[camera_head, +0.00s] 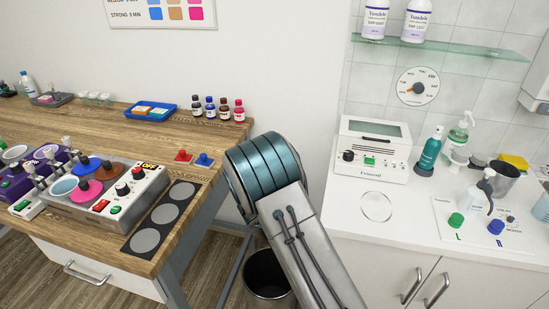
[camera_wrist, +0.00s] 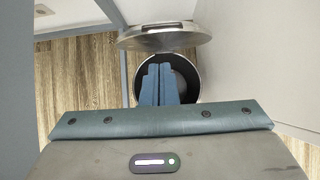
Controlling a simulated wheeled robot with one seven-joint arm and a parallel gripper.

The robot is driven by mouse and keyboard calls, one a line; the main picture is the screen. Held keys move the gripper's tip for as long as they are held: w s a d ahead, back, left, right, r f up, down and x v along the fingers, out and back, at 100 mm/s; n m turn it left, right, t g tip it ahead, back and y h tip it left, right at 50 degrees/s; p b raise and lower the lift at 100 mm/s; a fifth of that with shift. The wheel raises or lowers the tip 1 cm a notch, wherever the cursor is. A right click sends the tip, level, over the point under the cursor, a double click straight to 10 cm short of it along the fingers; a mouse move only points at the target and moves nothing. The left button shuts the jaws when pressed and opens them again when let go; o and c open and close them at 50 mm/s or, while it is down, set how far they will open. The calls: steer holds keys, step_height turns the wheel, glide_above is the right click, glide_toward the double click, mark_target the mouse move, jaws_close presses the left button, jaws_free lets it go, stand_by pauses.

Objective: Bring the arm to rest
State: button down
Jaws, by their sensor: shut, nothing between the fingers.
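My gripper (camera_wrist: 158,68) shows in the wrist view, its two blue-grey fingers together with nothing between them. The fingers point toward the dark round opening of a floor bin (camera_wrist: 187,75) and cover part of it. I cannot tell how far above or inside the bin the fingertips are. In the head view my arm (camera_head: 310,245) reaches across the gap between the wooden table and the white counter. My gripper is hidden in that view.
The bin (camera_head: 267,272) stands on the floor between the wooden table (camera_head: 225,155) and the white counter (camera_head: 350,218). A metal lid-like disc (camera_wrist: 165,40) stands beyond its opening. A control box (camera_head: 120,190) is on the table, and a white device (camera_head: 374,150) is on the counter.

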steer(key=s+d+r+m, duration=0.2)
steer(key=d+r+m, duration=0.3)
steer(key=r, duration=0.1)
steer(key=s+d+r+m+g+h, duration=0.1)
steer(key=s+d+r+m, duration=0.2)
steer(key=d+r+m, duration=0.3)
steer(key=s+d+r+m+h, duration=0.1)
steer(key=s+d+r+m, duration=0.2)
steer(key=d+r+m, duration=0.3)
steer(key=shift+s+r+g+p, duration=0.25)
steer(key=shift+r+g+p, duration=0.1)
steer(key=shift+r, duration=0.5)
steer(key=s+d+r+m+g+y, duration=0.1)
steer(key=s+r+m, duration=0.3)
steer(key=s+m, duration=0.4)
steer(key=s+d+r+m+g+y, duration=0.1)
steer(key=s+r+m, duration=0.3)
steer(key=s, duration=1.2)
steer(key=m+y, duration=0.1)
steer(key=m, duration=0.3)
steer(key=shift+d+m+g+y+p, duration=0.3)
steer(key=shift+d+g+p, duration=0.05)
steer(key=shift+d, duration=0.15)
